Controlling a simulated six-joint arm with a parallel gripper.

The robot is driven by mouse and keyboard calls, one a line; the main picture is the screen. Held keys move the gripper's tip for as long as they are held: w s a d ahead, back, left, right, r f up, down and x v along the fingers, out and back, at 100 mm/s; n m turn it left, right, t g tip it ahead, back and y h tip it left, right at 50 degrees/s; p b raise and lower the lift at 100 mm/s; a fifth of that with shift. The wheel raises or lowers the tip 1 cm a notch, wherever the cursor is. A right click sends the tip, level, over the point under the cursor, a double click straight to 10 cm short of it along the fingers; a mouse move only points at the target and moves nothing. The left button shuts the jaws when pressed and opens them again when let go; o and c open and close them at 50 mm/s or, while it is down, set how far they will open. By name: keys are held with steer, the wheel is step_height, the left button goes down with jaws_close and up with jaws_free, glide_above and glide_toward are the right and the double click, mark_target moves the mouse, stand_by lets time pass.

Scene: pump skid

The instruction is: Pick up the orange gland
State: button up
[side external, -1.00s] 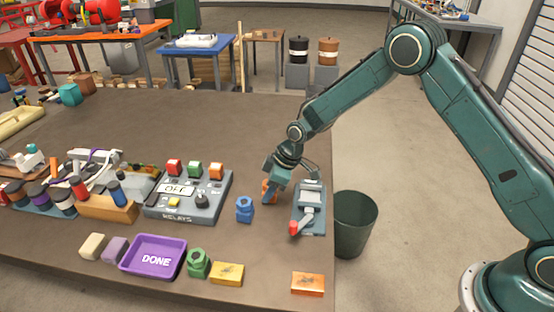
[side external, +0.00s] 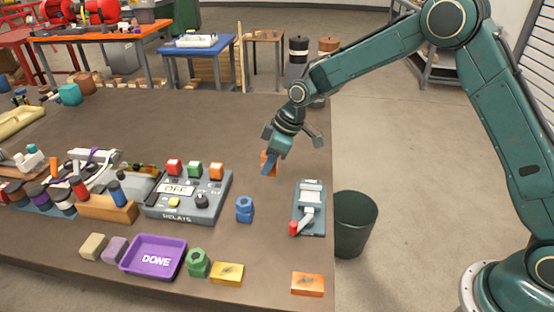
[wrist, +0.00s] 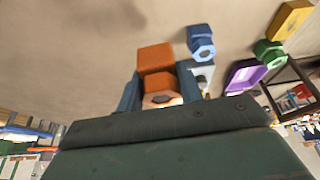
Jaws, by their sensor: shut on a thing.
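The orange gland (wrist: 157,60) is held between the two blue fingers of my gripper (wrist: 158,92) in the wrist view. In the side view my gripper (side external: 269,163) is above the table, shut on the orange gland (side external: 265,158), which is partly hidden by a finger. A blue gland (side external: 244,209) stands on the table between the relay box and the lever unit; it also shows in the wrist view (wrist: 201,42). A green gland (side external: 198,264) stands beside the purple DONE tray (side external: 133,264).
The grey RELAYS box (side external: 217,193) is left of the blue gland. A lever unit with a red knob (side external: 318,225) is near the right table edge, with a dark bin (side external: 354,225) beyond. Yellow (side external: 227,274) and orange (side external: 308,284) blocks lie at the front.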

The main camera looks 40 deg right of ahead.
step_height(320, 180, up, 10)
steer(key=shift+r, duration=0.2)
stand_by(0.7)
steer(key=s+d+f, duration=0.7)
steer(key=s+f, duration=0.1)
steer(key=f, duration=0.2)
steer(key=shift+d, duration=0.3)
steer(key=shift+f, duration=0.2)
steer(key=shift+f, duration=2.25)
steer(key=shift+f, duration=1.15)
